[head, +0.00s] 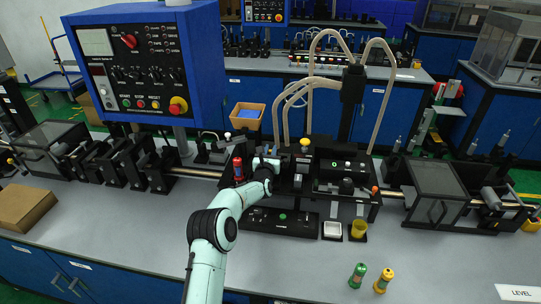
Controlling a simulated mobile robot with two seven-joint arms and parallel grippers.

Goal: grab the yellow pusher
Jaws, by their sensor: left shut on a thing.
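A yellow pusher (383,281), a small upright spool-like piece with dark bands, stands on the grey bench near the front right. A similar green piece (357,275) stands just left of it. My left gripper (266,163) is up at the black machine in the middle of the bench, well behind and left of the yellow pusher. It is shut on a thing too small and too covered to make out. My right gripper is not in view.
A red cylinder (238,169) stands left of my left gripper. A blue control panel (147,72) rises at left. The front of the bench is mostly clear.

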